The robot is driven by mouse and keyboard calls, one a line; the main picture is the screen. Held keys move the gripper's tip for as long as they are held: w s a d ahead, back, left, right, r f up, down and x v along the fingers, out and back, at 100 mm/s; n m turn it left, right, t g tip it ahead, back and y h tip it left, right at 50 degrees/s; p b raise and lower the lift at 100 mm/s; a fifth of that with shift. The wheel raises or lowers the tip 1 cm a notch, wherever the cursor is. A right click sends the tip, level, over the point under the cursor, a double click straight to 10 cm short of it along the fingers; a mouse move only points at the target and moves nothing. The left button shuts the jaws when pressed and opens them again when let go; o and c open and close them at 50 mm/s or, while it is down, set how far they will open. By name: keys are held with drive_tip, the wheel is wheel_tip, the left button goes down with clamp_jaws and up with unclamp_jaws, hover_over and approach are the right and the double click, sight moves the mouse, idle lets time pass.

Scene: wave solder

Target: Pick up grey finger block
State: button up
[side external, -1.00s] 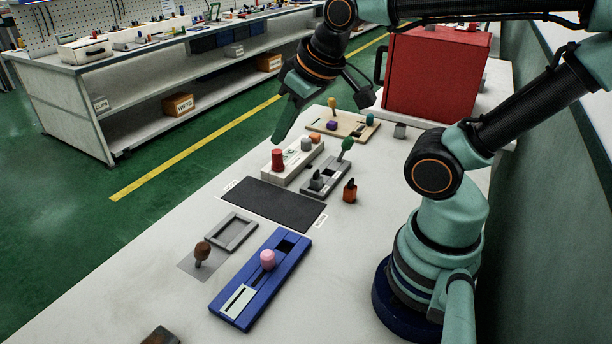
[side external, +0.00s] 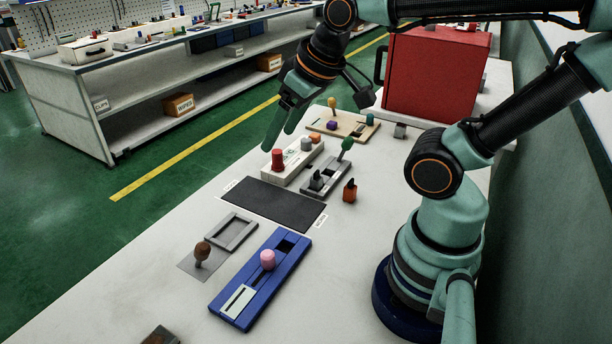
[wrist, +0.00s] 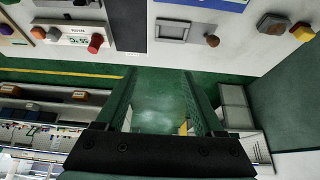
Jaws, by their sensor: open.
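My gripper (side external: 278,140) is open and empty, pointing down above the table's far-left edge, beside the white box. It also shows in the wrist view (wrist: 160,75), with only floor between its fingers. Several grey things could be the grey finger block, and I cannot tell which is meant. A small grey block (side external: 400,130) stands on the table near the red case. A short grey knob (side external: 306,144) sits on the white box (side external: 272,172); it shows in the wrist view (wrist: 54,33) at upper left. A dark grey piece (side external: 317,180) stands on a grey slotted fixture (side external: 334,179).
A red knob (side external: 278,160) stands on the white box near my gripper. A dark mat (side external: 265,201), grey frame (side external: 232,231) and blue fixture (side external: 232,308) lie toward the front. A wooden board (side external: 358,130) and red case (side external: 440,75) are behind.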

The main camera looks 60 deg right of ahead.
drive_tip(key=w+d+f+m+g, duration=0.3)
drive_tip(key=w+d+f+m, duration=0.1)
drive_tip(key=d+m, duration=0.5)
drive_tip(key=m+g, duration=0.3)
drive_tip(key=m, duration=0.6)
hover_over(316, 178)
wheel_tip(316, 178, down, 8)
drive_tip(key=f, duration=0.5)
drive_tip(key=shift+a+f, duration=0.3)
drive_tip(key=shift+a, duration=0.05)
drive_tip(key=shift+d+f, duration=0.15)
drive_tip(key=shift+f, duration=1.25)
drive_tip(key=shift+d+f, duration=0.1)
drive_tip(key=shift+f, duration=1.3)
clamp_jaws()
